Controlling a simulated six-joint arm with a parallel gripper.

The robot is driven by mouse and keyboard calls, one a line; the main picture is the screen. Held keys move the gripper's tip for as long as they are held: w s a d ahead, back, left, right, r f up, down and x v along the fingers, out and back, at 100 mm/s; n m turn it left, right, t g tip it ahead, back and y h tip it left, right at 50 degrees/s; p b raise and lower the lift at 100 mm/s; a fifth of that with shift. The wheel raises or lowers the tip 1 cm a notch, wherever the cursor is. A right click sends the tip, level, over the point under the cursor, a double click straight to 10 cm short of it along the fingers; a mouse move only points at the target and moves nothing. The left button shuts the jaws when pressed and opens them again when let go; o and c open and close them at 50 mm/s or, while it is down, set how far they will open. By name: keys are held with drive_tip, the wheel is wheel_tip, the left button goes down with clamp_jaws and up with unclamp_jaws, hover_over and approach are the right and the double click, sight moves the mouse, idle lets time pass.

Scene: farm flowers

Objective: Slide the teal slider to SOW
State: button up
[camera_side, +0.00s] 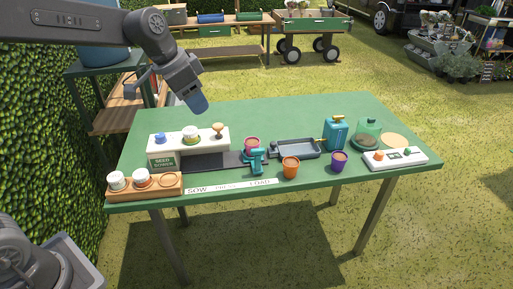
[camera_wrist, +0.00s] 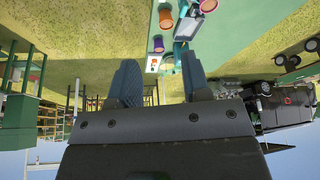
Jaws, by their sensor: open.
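The teal slider (camera_side: 256,161) stands on the dark track (camera_side: 205,161) of the seed sower (camera_side: 188,148), at its right end above the word LOAD. A pink pot (camera_side: 252,142) is right behind the slider; whether they touch is unclear. The word SOW (camera_side: 197,190) is at the left end of the white label strip (camera_side: 230,186). My gripper (camera_side: 198,105) hangs above the table's back left part, up and left of the slider, apart from it. In the wrist view my gripper (camera_wrist: 160,78) is open, with nothing between its fingers.
An orange pot (camera_side: 291,167) and a purple pot (camera_side: 339,161) stand right of the slider. Behind are a grey tray (camera_side: 293,149) and a teal can (camera_side: 337,132). A wooden rack (camera_side: 146,187) with white cups is at front left. The green table (camera_side: 280,115) is clear at the back.

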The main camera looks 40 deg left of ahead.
drive_tip(key=w+f+m, duration=0.2)
drive_tip(key=w+f, duration=0.2)
drive_tip(key=w, duration=0.3)
drive_tip(key=m+h, duration=0.1)
drive_tip(key=m, duration=0.1)
approach(257, 149)
drive_tip(key=shift+g, duration=0.4)
drive_tip(key=x, duration=0.9)
drive_tip(key=shift+w, duration=0.45)
clamp_jaws()
